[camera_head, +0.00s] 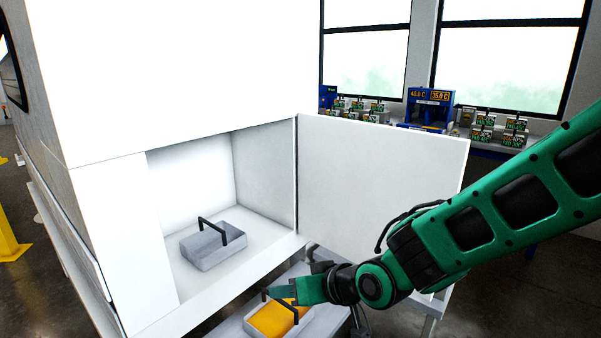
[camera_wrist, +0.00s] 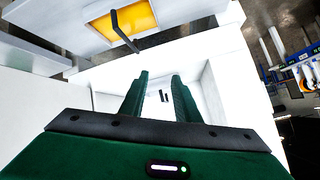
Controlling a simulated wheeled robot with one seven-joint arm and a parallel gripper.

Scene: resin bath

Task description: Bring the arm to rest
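My green arm reaches in from the right in the head view and is bent at the wrist. My gripper (camera_head: 284,292) hangs over or beside a grey tray (camera_head: 258,328) with orange contents and a dark handle. In the wrist view my gripper (camera_wrist: 160,77) has its two green fingers apart, with nothing visible between them. The tray's orange contents (camera_wrist: 105,22) show beyond the fingers, at the top. The tray's handle is clear of the fingertips there.
A white cabinet (camera_head: 110,75) stands open on the left. A grey box with a dark handle (camera_head: 213,246) sits inside it. Its open white door (camera_head: 385,180) stands behind my arm. A bench with displays (camera_head: 432,97) is under the windows.

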